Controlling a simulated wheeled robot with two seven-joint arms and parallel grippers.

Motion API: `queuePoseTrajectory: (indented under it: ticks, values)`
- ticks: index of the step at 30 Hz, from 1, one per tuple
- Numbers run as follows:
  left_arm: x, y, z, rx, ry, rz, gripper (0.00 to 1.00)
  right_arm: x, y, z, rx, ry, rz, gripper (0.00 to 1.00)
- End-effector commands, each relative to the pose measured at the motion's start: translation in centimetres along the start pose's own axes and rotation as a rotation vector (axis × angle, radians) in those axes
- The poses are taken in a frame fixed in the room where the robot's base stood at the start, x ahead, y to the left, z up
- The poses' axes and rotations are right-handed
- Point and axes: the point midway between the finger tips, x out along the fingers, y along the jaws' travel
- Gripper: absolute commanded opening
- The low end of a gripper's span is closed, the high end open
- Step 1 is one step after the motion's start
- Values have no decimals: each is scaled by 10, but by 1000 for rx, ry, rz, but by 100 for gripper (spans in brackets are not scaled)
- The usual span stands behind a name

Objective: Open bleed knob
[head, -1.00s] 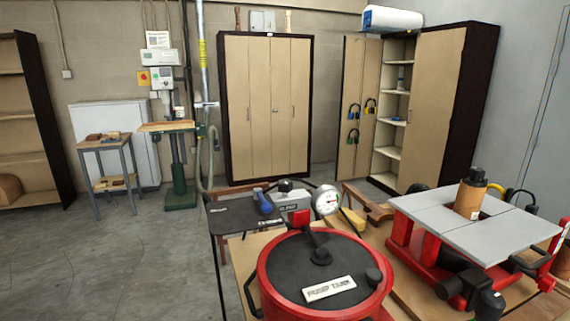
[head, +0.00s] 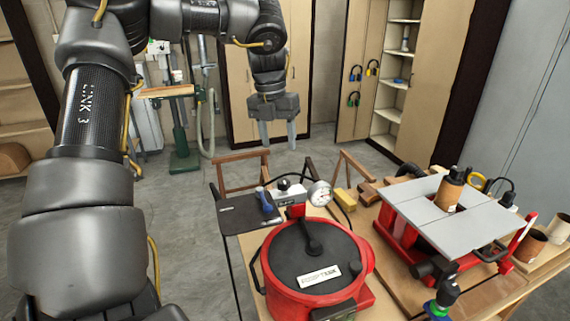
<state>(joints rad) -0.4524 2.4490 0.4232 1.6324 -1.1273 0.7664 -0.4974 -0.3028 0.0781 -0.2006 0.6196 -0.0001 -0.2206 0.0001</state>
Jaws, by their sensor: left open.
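A black round knob (head: 283,185) stands on top of a small grey box (head: 289,194) with a dark label, behind the red pot; I take it for the bleed knob, as the label is too small to read now. A white dial gauge (head: 320,193) stands just right of the box. My left gripper (head: 278,138) hangs pointing down, open and empty, above and beyond the knob in the picture and clear of it. My right gripper is not in view.
A red pot with a black lid (head: 312,258) fills the bench front. A black board (head: 246,213) with a blue-handled tool (head: 264,200) lies left of the box. A red machine with a grey top (head: 450,215) stands right. Wooden frames (head: 243,170) stand behind.

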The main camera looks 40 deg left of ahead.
Motion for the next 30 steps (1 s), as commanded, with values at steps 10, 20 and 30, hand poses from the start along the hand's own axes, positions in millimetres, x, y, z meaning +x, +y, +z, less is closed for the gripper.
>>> queuePoseTrajectory:
  ticks: [10,20,30]
  values:
    - [-16,-29,-25,91,54,109,52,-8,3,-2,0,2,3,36]
    - [22,-24,-27,91,59,107,52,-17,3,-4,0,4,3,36]
    - [76,-18,-29,89,55,107,52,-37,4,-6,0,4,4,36]
